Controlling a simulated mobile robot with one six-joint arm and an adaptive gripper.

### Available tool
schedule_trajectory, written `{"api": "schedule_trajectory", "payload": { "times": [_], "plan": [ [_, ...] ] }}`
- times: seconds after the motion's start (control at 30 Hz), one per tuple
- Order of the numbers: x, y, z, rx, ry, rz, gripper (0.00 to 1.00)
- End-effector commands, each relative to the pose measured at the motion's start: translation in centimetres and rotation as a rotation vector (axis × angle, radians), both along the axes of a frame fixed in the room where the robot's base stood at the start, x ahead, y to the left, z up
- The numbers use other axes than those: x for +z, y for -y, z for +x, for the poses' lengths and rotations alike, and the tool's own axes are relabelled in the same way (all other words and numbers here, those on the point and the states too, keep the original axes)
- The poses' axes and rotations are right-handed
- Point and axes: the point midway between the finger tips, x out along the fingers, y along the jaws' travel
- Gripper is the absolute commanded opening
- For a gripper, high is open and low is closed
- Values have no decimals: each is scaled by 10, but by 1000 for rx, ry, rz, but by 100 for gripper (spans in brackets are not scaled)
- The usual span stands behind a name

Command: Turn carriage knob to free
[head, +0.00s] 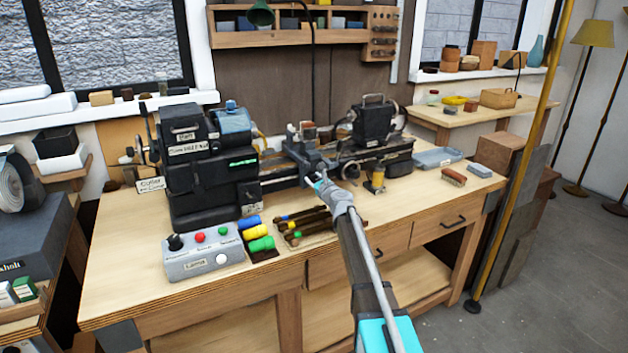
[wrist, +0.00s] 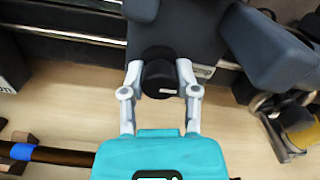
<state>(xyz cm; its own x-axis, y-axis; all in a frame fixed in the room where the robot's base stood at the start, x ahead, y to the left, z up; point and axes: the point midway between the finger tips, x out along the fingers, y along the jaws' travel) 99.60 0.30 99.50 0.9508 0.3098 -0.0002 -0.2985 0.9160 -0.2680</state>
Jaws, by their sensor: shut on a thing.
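The carriage knob (wrist: 160,78) is a short black cylinder with a small pale mark, on the front of the dark carriage (wrist: 178,32) in the wrist view. My gripper (wrist: 160,76) is shut on the knob, one grey finger on each side. In the head view my gripper (head: 318,180) reaches the front of the lathe carriage (head: 308,158), between the headstock and the tailstock. The knob itself is hidden there behind my gripper and arm.
The dark headstock (head: 205,165) stands left and the tailstock (head: 372,124) right. A grey control box (head: 202,252) and coloured spools (head: 258,230) lie in front on the wooden bench (head: 130,270). A small brass-coloured container (head: 376,181) stands right of my gripper.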

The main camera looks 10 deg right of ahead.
Motion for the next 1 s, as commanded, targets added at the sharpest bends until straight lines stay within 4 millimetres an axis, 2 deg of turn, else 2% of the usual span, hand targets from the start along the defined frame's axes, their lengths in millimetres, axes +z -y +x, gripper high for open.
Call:
{"api": "schedule_trajectory", "payload": {
  "times": [0.37, 1.0],
  "plan": [
    [0, 0, 1, 0, 44, -131, 0],
    [1, 1, 2, -1, 219, -671, 0]
  ]
}}
